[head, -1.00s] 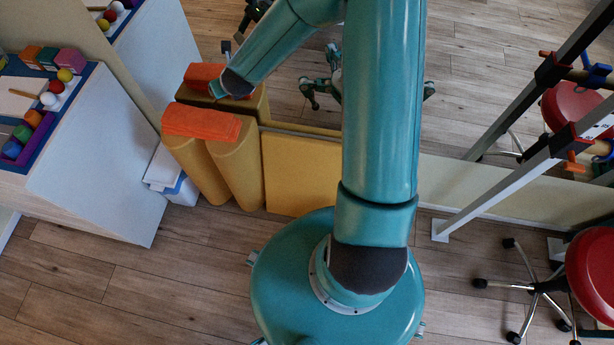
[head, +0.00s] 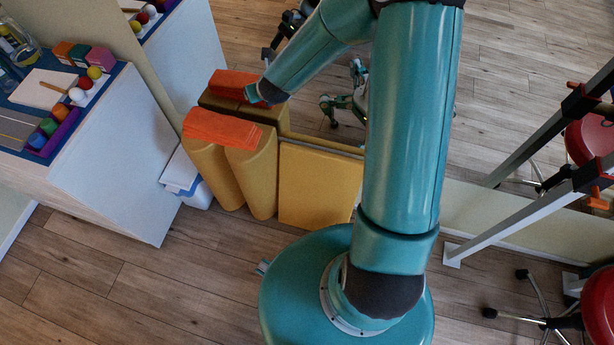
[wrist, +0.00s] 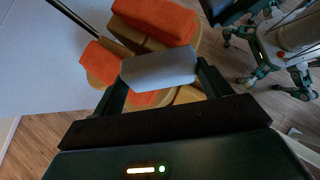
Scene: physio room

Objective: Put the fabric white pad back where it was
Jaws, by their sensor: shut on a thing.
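The white pad (wrist: 160,68) shows in the wrist view as a pale grey-white block with rounded edges. My gripper (wrist: 162,82) is shut on it, with one dark finger at each end. The pad is held in front of the orange cloths and yellow rolls, and it hides part of them. In the head view I make out neither the pad nor my gripper's fingers.
Yellow rolls (head: 215,170) topped by an orange cloth (head: 222,129) stand against a mirror, beside a yellow panel (head: 315,190). A table (head: 115,150) with balls and blocks is at left, a white bin (head: 185,178) beside it. Wooden floor (head: 120,285) in front is clear.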

